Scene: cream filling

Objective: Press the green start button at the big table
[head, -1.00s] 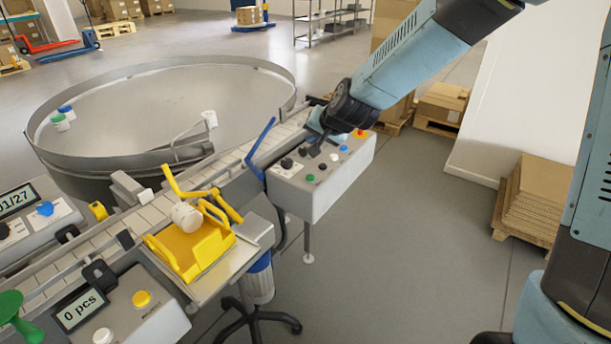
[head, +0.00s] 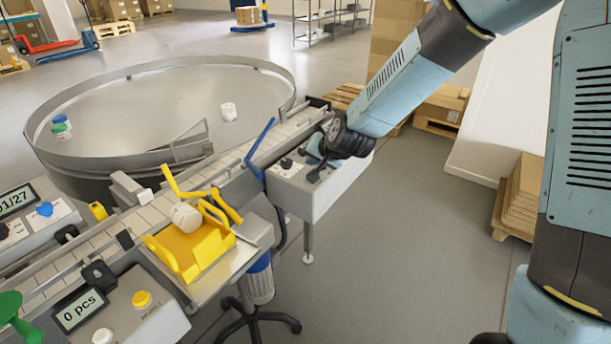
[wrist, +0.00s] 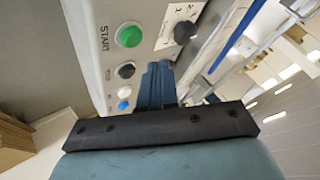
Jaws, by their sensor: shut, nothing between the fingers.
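The green button (wrist: 129,35), marked START, sits on the light grey control box (head: 318,203) beside the big round table (head: 150,110). My gripper (head: 314,174) is low over the box top in the head view and hides the green button there. In the wrist view my shut, empty gripper (wrist: 157,72) points along the panel, with the green button up and left of the fingertips, apart from them in the picture. Whether the fingers touch the panel cannot be told.
Close to the fingers are a black knob (wrist: 185,32), a black button (wrist: 125,70), a white button (wrist: 125,91) and a blue button (wrist: 123,104). A blue lever (head: 259,139) rises left of the box. Open floor (head: 390,230) lies to the right.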

